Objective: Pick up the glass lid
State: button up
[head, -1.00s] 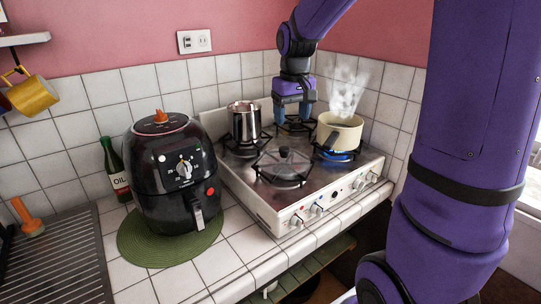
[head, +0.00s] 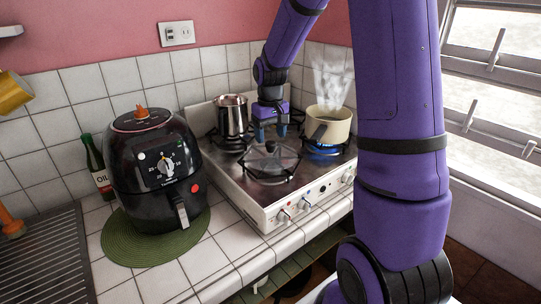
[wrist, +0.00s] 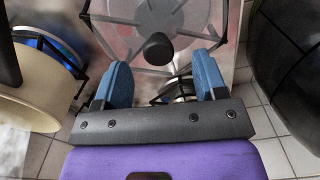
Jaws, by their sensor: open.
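The glass lid (head: 272,150) lies on the front burner of the white stove. It is clear, with a dark knob on top, and its rim is hard to make out. The lid also shows at the top of the wrist view (wrist: 158,47), its knob just beyond the gap between the fingertips. My gripper (head: 271,133) is open and empty, with blue fingers pointing down, just behind and above the knob. In the wrist view the fingers (wrist: 161,66) are spread apart and nothing is between them.
A steaming cream pot (head: 328,125) stands over a lit blue flame, right of my gripper. A steel pot (head: 232,115) stands on the back left burner. A black air fryer (head: 156,170) on a green mat (head: 120,240) is left of the stove (head: 255,205). Tiled walls are close behind.

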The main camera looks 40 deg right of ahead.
aim_at(271, 143)
notch_tip(271, 143, down, 4)
jog(key=shift+s+d+f, duration=0.1)
jog(key=c, duration=1.1)
